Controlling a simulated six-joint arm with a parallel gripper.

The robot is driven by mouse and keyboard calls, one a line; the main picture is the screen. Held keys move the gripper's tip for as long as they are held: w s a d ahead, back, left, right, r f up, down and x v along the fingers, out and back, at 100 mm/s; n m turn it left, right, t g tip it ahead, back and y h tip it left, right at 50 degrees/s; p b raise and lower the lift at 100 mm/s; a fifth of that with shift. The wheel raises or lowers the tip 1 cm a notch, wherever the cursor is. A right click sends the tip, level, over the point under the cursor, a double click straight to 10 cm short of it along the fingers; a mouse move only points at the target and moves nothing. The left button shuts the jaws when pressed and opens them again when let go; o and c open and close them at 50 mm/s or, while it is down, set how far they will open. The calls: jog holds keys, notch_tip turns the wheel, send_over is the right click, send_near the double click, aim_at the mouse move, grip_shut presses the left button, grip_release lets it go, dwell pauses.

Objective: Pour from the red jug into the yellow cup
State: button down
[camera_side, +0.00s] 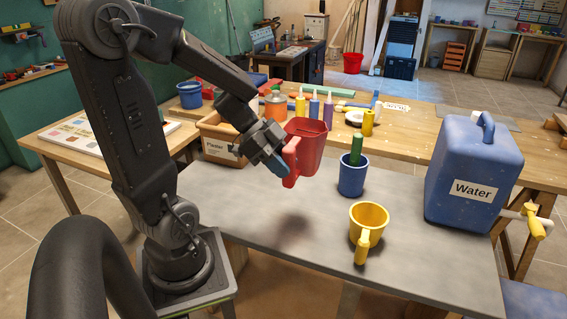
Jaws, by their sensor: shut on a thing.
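The red jug (309,143) hangs in the air above the grey table, left of the middle, close to upright with its handle toward my arm. My gripper (281,163) is shut on the jug's handle. The handle partly hides the fingers. The yellow cup (369,219) stands upright on the grey table to the right of and below the jug, with its handle toward the camera. The cup's inside looks empty in the part that shows. The jug's contents cannot be seen.
A blue cup (352,181) with a green object in it stands behind the yellow cup. A large blue water container (473,160) with a yellow tap is at the right. A plaster box (219,138) and several bottles stand at the back. The grey table's front left is clear.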

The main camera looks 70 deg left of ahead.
jog(key=w+d+r+n, duration=0.1)
jog(key=w+d, duration=0.3)
jog(key=d, duration=0.3)
jog(key=w+d+n+h, duration=0.1)
jog(key=w+d+n, duration=0.15)
jog(key=d, duration=0.45)
jog(key=w+d+r+n, duration=0.1)
jog(key=w+d, duration=0.4)
jog(key=d, duration=0.2)
jog(key=a+n+g+h, duration=0.1)
jog(key=h, duration=0.1)
jog(key=w+a+n+h, duration=0.1)
jog(key=h, duration=0.1)
jog(key=w+a+n+g+h, duration=0.1)
jog(key=a+n+h, duration=0.1)
jog(key=shift+r+g, duration=0.25)
jog(key=shift+g, duration=0.05)
jog(key=shift+w+a+r+n+h, duration=0.5)
jog(key=shift+a+r+h, duration=0.2)
jog(key=shift+a, duration=0.15)
jog(key=shift+w+a+r+n+h, duration=0.45)
jog(key=shift+w+a+r+h, duration=0.1)
jog(key=shift+a+h, duration=0.25)
dwell(3.3)
